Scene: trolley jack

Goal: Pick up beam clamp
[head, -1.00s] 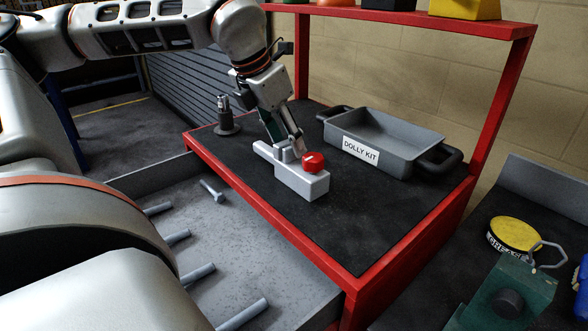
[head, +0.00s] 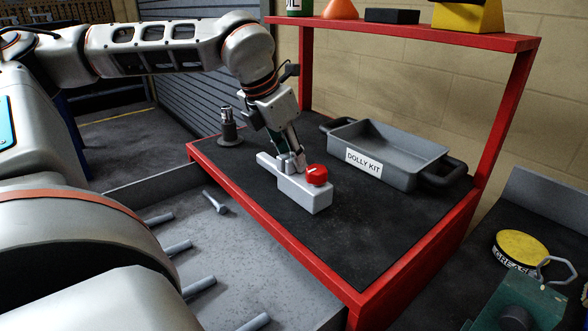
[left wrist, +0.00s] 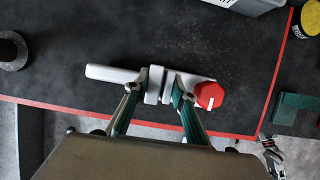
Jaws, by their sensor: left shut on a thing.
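The beam clamp (head: 300,193), as I take it, is a grey block with a long narrow end and a red knob (head: 317,175) on top. It lies on the dark mat of the red-framed bench in the head view. My left gripper (head: 291,163) points down on its middle. In the left wrist view the clamp (left wrist: 112,73) runs across the picture, red knob at right. The left gripper's fingers (left wrist: 160,88) are shut on its raised middle part, which they partly hide. I see no clear gap under the clamp.
A grey tray labelled DOLLY KIT (head: 395,150) stands behind and right of the clamp. A dark stand (head: 229,130) is at the bench's left corner. A grey drawer (head: 235,260) with several bolts lies in front. A red shelf (head: 400,27) spans above.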

